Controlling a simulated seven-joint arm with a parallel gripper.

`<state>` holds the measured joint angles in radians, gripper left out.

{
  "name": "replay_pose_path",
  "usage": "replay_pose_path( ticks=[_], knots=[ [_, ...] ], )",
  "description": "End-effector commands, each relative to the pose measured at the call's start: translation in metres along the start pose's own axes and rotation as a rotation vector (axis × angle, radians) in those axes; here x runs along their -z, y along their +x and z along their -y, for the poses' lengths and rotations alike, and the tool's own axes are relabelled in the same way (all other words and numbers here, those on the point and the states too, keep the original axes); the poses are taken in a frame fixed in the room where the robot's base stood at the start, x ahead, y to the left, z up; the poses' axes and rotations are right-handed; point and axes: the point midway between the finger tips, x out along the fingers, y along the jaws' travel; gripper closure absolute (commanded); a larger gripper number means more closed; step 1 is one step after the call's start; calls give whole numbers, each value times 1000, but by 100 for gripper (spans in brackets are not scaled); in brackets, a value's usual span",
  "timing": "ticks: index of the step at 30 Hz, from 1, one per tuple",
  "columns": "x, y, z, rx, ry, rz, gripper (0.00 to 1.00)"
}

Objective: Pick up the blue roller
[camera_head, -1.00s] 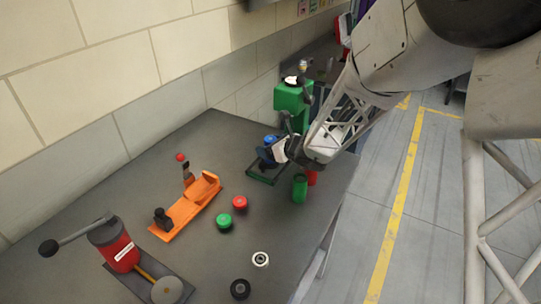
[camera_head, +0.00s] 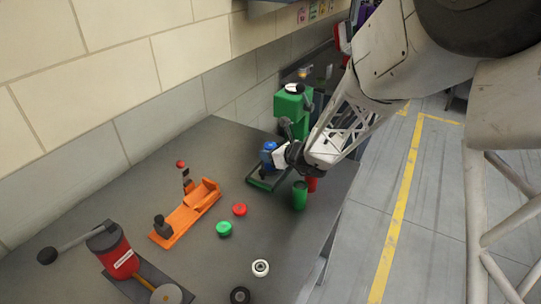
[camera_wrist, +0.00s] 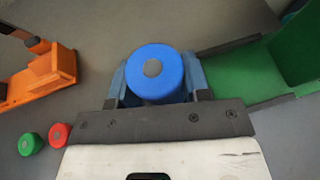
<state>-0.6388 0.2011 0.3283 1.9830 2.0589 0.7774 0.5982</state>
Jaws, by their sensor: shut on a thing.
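The blue roller (camera_wrist: 155,72) is between the two fingers of my gripper (camera_wrist: 160,82) in the wrist view. The fingers are shut on its sides, and its round blue end with a grey centre faces the camera. In the head view the blue roller (camera_head: 268,152) shows at the tip of my gripper (camera_head: 276,158), over the near end of the green tray-like fixture (camera_head: 262,185). Whether the roller's underside touches anything is hidden.
A green machine (camera_head: 292,103) stands behind the gripper. A green cylinder (camera_head: 300,195) and a red one (camera_head: 312,184) stand close by on the right. An orange fixture (camera_head: 185,215), red (camera_head: 239,209) and green (camera_head: 224,229) round pieces, and a red press (camera_head: 118,257) lie leftward.

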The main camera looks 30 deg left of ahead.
Motion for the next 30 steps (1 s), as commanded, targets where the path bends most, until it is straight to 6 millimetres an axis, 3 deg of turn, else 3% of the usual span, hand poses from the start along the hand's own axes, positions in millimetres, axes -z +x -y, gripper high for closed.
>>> replay_pose_path(
  ticks=[8,14,30],
  knots=[
    [-22,-9,0,0,-2,3,86],
    [-53,-22,0,1,-4,2,86],
    [-174,-72,0,1,-5,3,86]
  ],
)
